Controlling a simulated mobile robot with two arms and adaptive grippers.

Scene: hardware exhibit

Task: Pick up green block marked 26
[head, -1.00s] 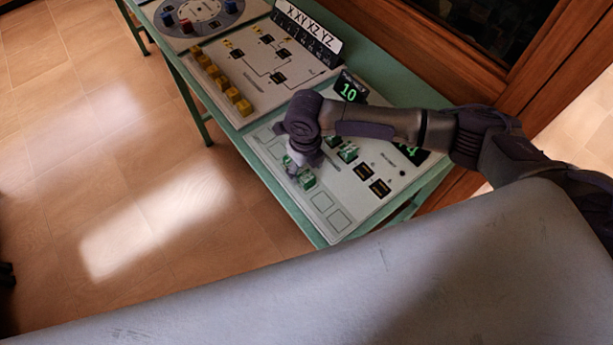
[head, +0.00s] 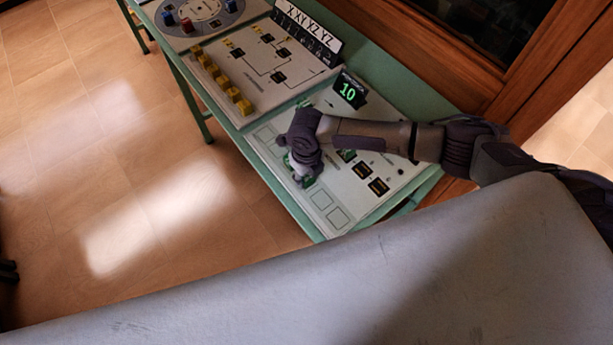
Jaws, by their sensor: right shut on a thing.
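My right gripper (head: 304,174) is low over the near edge of the white panel (head: 268,140), on the green table. It is shut on a green block (head: 307,183), of which only a small part shows below the fingers. The number on that block is too small and too covered to read. Another green block (head: 347,155) sits on the panel just right of my gripper, partly hidden by my arm. My left gripper does not show.
A display reading 10 (head: 347,91) stands at the panel's back. Two dark slots (head: 370,178) and empty outlined squares (head: 329,207) are on the panel. Several yellow blocks (head: 221,82) line the neighbouring board. A wooden cabinet (head: 480,100) stands behind the table.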

